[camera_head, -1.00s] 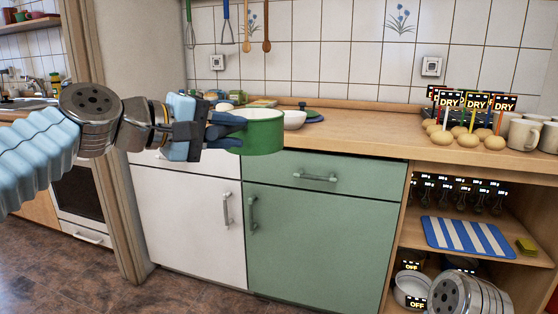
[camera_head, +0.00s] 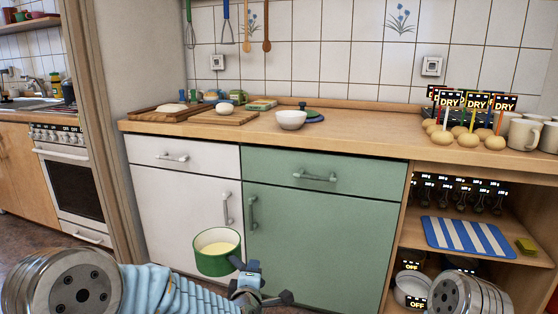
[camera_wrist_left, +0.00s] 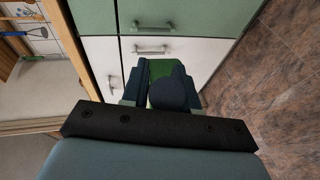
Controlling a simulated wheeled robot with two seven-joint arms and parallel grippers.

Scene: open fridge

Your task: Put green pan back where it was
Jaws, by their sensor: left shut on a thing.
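The green pan (camera_head: 217,261) has a cream-coloured inside and hangs in the air, low in front of the white and green cabinet doors. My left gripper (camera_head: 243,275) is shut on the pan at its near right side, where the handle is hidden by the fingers. In the left wrist view, a bit of the green pan (camera_wrist_left: 155,68) shows between the fingers of my left gripper (camera_wrist_left: 156,88). My right arm shows only as a link at the bottom right; its gripper is out of view.
The wooden counter (camera_head: 350,137) holds a white bowl (camera_head: 291,120), cutting boards (camera_head: 225,117) and mugs (camera_head: 524,134). An open shelf at the right holds a striped blue cloth (camera_head: 467,237) and a white pot (camera_head: 411,289). The cabinet drawers and doors are closed.

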